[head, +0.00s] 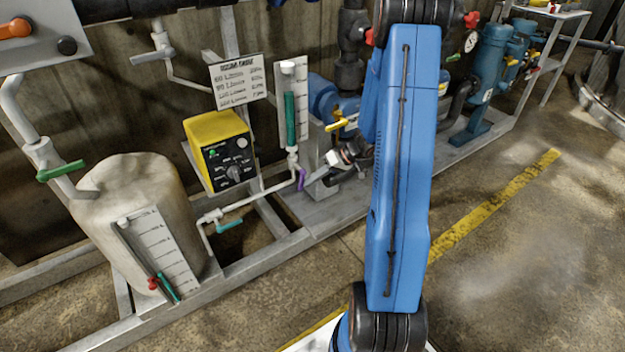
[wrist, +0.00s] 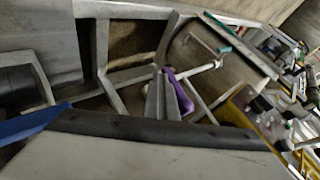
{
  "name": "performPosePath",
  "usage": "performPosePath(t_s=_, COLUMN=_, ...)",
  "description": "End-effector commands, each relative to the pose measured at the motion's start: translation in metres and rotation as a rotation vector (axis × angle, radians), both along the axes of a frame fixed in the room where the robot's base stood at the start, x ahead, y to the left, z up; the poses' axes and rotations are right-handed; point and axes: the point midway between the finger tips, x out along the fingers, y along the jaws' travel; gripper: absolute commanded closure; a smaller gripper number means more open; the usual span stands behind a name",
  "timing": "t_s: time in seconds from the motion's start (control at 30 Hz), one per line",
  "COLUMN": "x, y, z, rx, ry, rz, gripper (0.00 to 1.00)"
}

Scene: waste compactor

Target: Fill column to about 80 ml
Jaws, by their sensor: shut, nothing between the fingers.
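The column (head: 290,115) is a clear upright tube on a white scale board behind the pipework. Green liquid shows in it, reaching near the upper part of the scale; the marks are too small to read. A purple valve handle (head: 300,179) sits on the white pipe below it, and also shows in the wrist view (wrist: 182,98). My gripper (head: 312,174) is shut and empty just right of the purple handle. In the wrist view its fingers (wrist: 161,78) are together right beside the handle; I cannot tell whether they touch it.
A yellow pump controller (head: 219,148) stands left of the column, under a printed sign (head: 238,82). A teal-handled valve (head: 229,225) and a tank (head: 135,195) with its own gauge are at lower left. Blue pumps (head: 490,65) stand right. The floor at right is clear.

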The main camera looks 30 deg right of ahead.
Motion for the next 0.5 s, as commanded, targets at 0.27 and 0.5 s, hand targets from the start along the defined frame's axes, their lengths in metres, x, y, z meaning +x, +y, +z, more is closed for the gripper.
performPosePath(t_s=0.27, x=-0.001, y=0.011, z=-0.008, rx=0.262, ry=0.012, rz=-0.002, gripper=1.00)
performPosePath(t_s=0.5, x=-0.001, y=0.022, z=-0.010, rx=0.482, ry=0.020, rz=-0.001, gripper=1.00)
